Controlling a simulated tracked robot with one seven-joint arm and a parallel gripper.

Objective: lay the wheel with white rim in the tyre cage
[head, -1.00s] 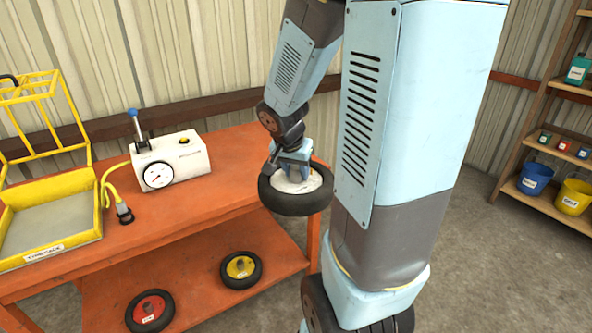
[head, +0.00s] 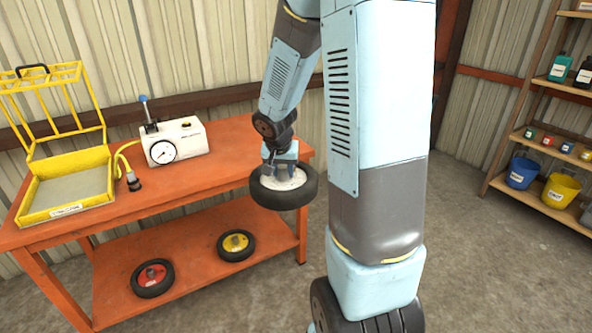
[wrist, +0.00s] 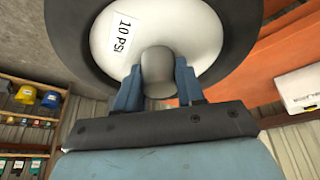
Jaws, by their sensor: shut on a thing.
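The wheel with white rim (head: 262,190) hangs in the air in front of the right end of the orange bench, its black tyre lying roughly flat. In the wrist view the white rim (wrist: 111,55) carries a "10 PSI" label. My gripper (head: 281,170) is shut on the hub at the wheel's middle; the wrist view shows its two blue fingers (wrist: 158,88) on either side of the grey hub. The tyre cage (head: 109,187) is a yellow tray with a grey floor on the bench top's left. Its barred lid (head: 62,128) stands open, and it looks empty.
A white gauge box (head: 190,138) with a blue lever stands beside the cage; its yellow hose ends in a dark fitting (head: 133,182). Red-rimmed (head: 153,278) and yellow-rimmed (head: 236,245) wheels lie on the lower shelf. Bench top (head: 235,150) is clear right of the box.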

